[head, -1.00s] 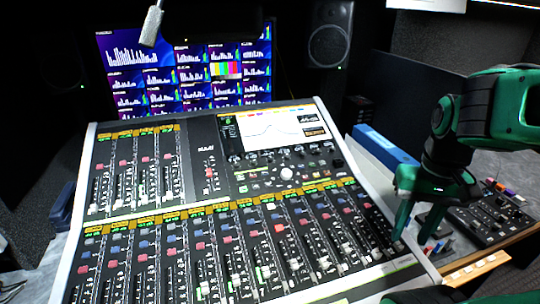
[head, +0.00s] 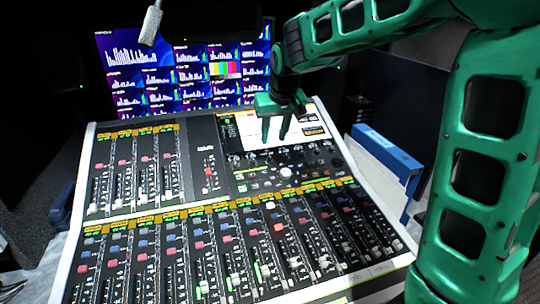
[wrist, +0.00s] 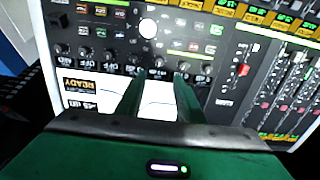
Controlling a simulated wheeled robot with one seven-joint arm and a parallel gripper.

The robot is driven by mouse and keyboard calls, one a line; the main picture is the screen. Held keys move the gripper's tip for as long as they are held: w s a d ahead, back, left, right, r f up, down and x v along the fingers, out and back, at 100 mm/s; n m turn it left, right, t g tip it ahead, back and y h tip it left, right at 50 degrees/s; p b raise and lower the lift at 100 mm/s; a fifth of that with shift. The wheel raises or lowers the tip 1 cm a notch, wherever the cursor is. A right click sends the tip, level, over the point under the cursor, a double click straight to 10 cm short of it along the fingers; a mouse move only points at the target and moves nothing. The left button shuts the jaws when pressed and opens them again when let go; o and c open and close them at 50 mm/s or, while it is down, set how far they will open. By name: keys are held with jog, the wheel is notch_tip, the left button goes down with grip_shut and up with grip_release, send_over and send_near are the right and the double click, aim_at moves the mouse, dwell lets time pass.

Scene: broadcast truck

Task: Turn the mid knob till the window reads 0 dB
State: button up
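A row of small dark knobs (head: 266,155) runs under the lit screen (head: 315,120) on the mixing console. The row also shows, upside down, in the wrist view (wrist: 158,62). I cannot tell which one is the mid knob, as the labels are too small to read. My gripper (head: 275,140) points down in front of the screen, just above the knob row. Its two fingers are apart with nothing between them (wrist: 158,80). It hides part of the screen.
The console's fader banks (head: 210,250) fill the front and left. A round white trackball (head: 286,172) sits below the knobs. A monitor wall (head: 180,75) stands behind, and a microphone (head: 151,25) hangs at upper left. A blue binder-like object (head: 388,150) is right of the console.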

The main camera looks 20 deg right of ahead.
aim_at(271, 157)
jog(key=x, duration=1)
jog(key=shift+s+d, duration=0.1)
jog(key=shift+d, duration=0.1)
grip_shut()
